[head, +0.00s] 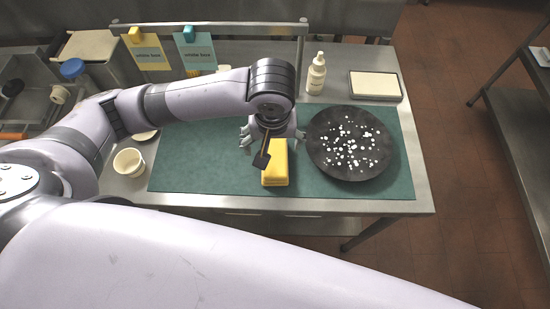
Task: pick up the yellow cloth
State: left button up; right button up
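The yellow cloth (275,174) lies folded in a thick block on the green mat (215,172), near the table's front middle. My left gripper (272,138) points down just behind and over the far end of the cloth. Its fingers show spread apart on both sides, so it looks open. The far end of the cloth is hidden under the gripper, and I cannot tell whether they touch. A dark, narrow piece (262,159) overlaps the cloth's left edge; I cannot tell what it belongs to. My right gripper is not in view.
A black round pan with white spots (349,143) sits close right of the cloth. A white bottle (316,74) and a pale tray (375,85) stand behind it. A small cream cup (129,162) stands at left. The mat left of the cloth is clear.

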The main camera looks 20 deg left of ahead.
pick_arm(q)
jog(key=f, duration=0.2)
jog(key=w+f, duration=0.1)
jog(key=f, duration=0.1)
jog(key=shift+a+f, duration=0.1)
jog(key=shift+f, duration=0.25)
jog(key=f, duration=0.2)
jog(key=f+p, duration=0.1)
jog(key=shift+w+f, duration=0.2)
jog(key=shift+f, duration=0.6)
jog(key=c, duration=1.2)
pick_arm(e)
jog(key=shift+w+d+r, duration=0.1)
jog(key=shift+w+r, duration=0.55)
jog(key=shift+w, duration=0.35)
pick_arm(q)
jog(key=shift+r, duration=0.15)
jog(key=shift+c, duration=0.2)
notch_tip(320, 180, up, 14)
notch_tip(320, 180, up, 6)
send_over(275, 156)
jog(key=shift+p, duration=0.4)
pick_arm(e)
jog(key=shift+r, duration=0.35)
